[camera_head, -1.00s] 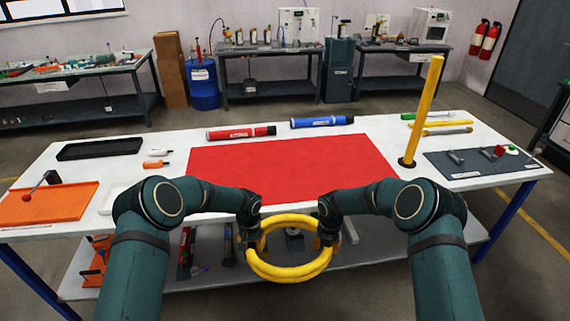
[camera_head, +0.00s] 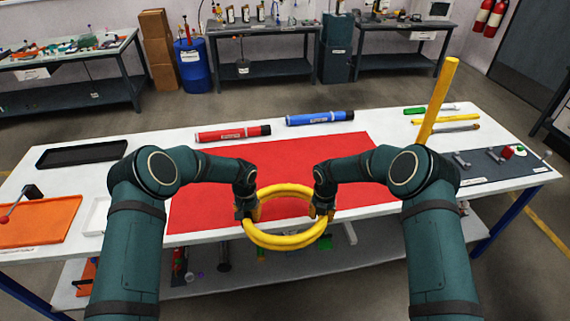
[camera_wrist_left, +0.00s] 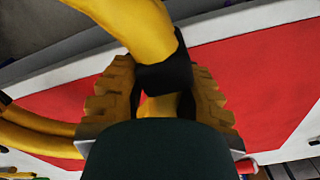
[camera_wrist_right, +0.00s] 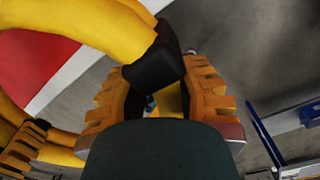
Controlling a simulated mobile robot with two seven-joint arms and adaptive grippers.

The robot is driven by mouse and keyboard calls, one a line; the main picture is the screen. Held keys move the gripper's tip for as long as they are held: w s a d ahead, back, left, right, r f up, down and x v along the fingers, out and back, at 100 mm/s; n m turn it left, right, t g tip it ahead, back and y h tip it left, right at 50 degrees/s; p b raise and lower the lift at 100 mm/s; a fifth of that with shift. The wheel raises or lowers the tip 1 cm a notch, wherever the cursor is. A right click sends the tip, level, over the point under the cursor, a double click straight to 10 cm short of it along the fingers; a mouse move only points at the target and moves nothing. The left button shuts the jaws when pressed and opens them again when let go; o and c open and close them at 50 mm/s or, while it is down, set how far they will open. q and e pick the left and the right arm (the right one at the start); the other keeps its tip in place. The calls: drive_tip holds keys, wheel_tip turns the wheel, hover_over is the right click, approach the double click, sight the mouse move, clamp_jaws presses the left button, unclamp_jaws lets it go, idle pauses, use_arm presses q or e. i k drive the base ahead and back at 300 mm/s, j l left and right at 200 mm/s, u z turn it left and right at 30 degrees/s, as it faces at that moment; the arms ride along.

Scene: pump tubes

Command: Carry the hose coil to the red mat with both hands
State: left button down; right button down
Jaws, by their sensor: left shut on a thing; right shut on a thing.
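The yellow hose coil (camera_head: 284,241) is held between my two grippers at the front edge of the table, its far part overlapping the red mat (camera_head: 300,160) in the head view. My left gripper (camera_head: 246,211) is shut on the coil's left side. My right gripper (camera_head: 324,210) is shut on its right side. In the left wrist view the fingers (camera_wrist_left: 163,95) close around a black band on the yellow hose. In the right wrist view the fingers (camera_wrist_right: 165,95) do the same on another black band. The coil's height above the mat is hard to tell.
A red tube (camera_head: 232,133) and a blue tube (camera_head: 320,118) lie behind the mat. A yellow post (camera_head: 438,100) stands to the right, near a dark mat (camera_head: 480,175) with small tools. A black tray (camera_head: 82,153) and an orange tray (camera_head: 40,222) are on the left.

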sight(285, 172)
drive_tip(key=i, duration=0.95)
